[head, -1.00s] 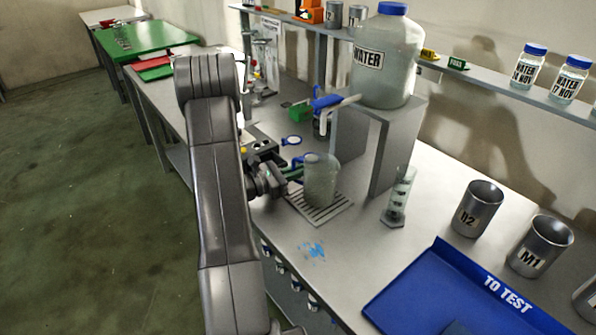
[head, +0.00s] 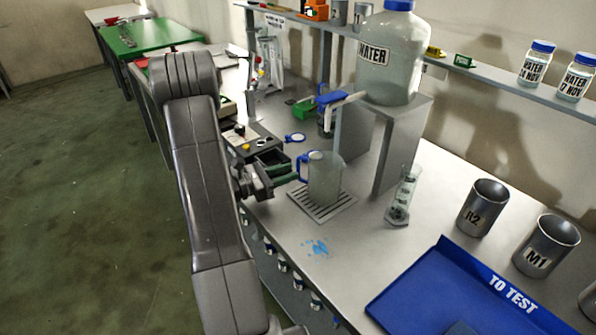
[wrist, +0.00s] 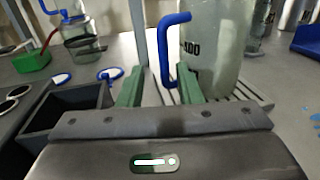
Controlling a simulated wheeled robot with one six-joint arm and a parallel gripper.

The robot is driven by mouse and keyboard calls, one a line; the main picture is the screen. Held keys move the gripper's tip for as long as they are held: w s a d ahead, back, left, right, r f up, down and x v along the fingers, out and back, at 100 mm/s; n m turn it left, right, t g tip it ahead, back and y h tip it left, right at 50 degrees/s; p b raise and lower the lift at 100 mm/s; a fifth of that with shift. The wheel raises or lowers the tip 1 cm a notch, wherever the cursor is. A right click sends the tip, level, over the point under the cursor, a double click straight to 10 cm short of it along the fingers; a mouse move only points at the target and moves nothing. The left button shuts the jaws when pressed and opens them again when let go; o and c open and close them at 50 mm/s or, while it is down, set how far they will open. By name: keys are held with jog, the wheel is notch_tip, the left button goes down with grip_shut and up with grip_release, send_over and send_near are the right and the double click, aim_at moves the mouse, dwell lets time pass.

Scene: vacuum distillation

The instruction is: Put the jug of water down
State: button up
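The jug (head: 326,178) is translucent with a blue handle (head: 304,168). It stands upright on the slotted drip grate (head: 318,207) below the water container's tap, and looks filled. In the wrist view the jug (wrist: 212,60) is just ahead and right of centre, with its handle (wrist: 163,50) towards me. My gripper (head: 290,181) is at the handle side of the jug. In the wrist view its green fingers (wrist: 158,92) are apart, with the handle's lower end between them and gaps visible beside it. The jug's lower part is partly hidden by the right finger.
The large water container (head: 390,60) sits on a metal stand (head: 396,150) behind the jug. A glass cylinder (head: 403,195) stands to the right. A black device with an open compartment (wrist: 65,110) is close on the left. A blue tray (head: 440,290) lies front right.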

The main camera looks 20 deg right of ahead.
jog(key=a, duration=0.4)
jog(key=s+a, duration=0.1)
jog(key=a, duration=0.2)
jog(key=shift+b, duration=0.4)
